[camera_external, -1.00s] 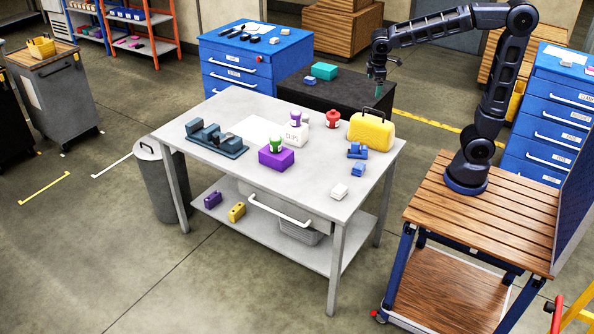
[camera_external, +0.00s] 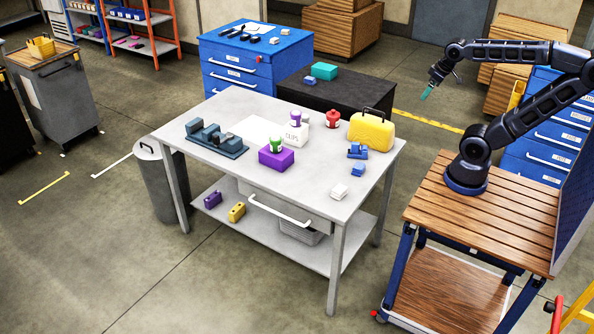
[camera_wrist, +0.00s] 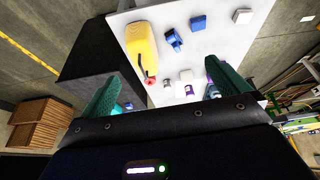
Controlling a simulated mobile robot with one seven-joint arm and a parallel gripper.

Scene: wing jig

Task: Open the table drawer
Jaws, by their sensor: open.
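The grey table (camera_external: 220,111) stands in the middle of the external view. Its drawer (camera_external: 262,198) hangs under the front edge of the top, with a long white bar handle (camera_external: 279,210). The drawer looks shut. My gripper (camera_external: 430,93) is in the air behind and right of the table, well apart from the drawer. In the wrist view its two green fingers (camera_wrist: 160,92) are spread with nothing between them. The wrist view looks across the tabletop (camera_wrist: 205,55); I cannot make out the drawer handle there.
The tabletop holds a yellow case (camera_external: 371,133), a purple block (camera_external: 277,159), a dark blue-grey fixture (camera_external: 217,139), a white box (camera_external: 294,133) and small blue parts. A lower shelf (camera_external: 270,238) bears a grey basket (camera_external: 300,233). The floor before the table is clear.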

